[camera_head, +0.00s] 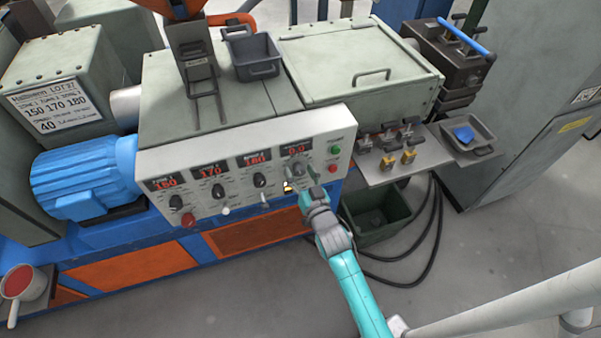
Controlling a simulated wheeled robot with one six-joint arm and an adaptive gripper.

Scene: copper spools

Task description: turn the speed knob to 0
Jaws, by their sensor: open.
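My teal arm reaches up from the lower right.
Black knobs (260,180) sit left of the gripper; a green button (335,150) and a red button (333,168) sit right. A shelf with clamps and yellow parts (409,158) juts out at right. A dark green bin (374,222) and black cables lie below.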

